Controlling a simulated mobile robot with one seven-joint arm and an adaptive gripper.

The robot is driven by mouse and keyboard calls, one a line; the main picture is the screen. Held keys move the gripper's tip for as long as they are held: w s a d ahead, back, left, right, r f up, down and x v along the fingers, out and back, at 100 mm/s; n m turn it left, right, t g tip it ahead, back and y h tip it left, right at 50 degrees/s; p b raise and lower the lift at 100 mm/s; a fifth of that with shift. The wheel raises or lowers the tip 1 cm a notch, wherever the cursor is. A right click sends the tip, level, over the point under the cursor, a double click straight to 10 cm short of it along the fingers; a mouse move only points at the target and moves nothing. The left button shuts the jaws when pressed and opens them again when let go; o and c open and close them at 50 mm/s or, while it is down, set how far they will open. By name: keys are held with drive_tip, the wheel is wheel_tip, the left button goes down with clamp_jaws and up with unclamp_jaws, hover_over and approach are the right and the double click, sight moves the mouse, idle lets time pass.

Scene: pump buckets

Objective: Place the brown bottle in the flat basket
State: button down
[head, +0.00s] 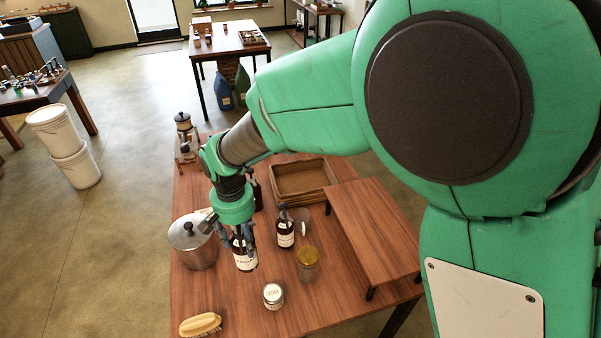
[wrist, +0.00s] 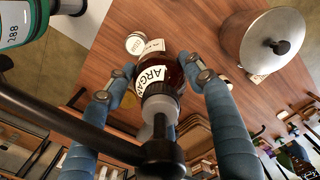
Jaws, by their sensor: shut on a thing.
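My gripper (head: 243,240) points down over the front left part of the wooden table and is shut on a brown bottle (head: 244,260) with a white label and a dark pump top. In the wrist view the bottle (wrist: 153,72) sits between my two blue fingers (wrist: 160,72), and its label reads ARGAN. I cannot tell whether its base touches the table. The flat basket (head: 308,198) is a brown rectangular tray at the back of the table, behind and right of my gripper. It looks empty in the part I see.
A second brown pump bottle (head: 285,234) stands right of my gripper; another (head: 257,196) is partly hidden behind it. A wooden riser (head: 375,225) is right of the basket.

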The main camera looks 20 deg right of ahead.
drive_tip(key=w+d, duration=0.6)
drive_tip(key=w, duration=0.5)
drive_tip(key=w+d, duration=0.6)
drive_tip(key=w, duration=0.4)
drive_tip(key=w+d, duration=0.6)
drive_tip(key=w, duration=0.5)
drive_tip(key=w+d+f, duration=0.3)
drive_tip(key=w+d, duration=0.4)
drive_tip(key=d, duration=0.3)
drive_tip(key=shift+d+f+p, duration=0.15)
drive_tip(key=shift+f+p, duration=0.05)
drive_tip(key=shift+f, duration=1.05)
drive_tip(key=shift+d+f+p, duration=0.15)
drive_tip(key=shift+f, duration=1.1)
wheel_tip(320, 180, down, 6)
drive_tip(key=shift+f+b, duration=0.15)
drive_tip(key=shift+b, duration=0.25)
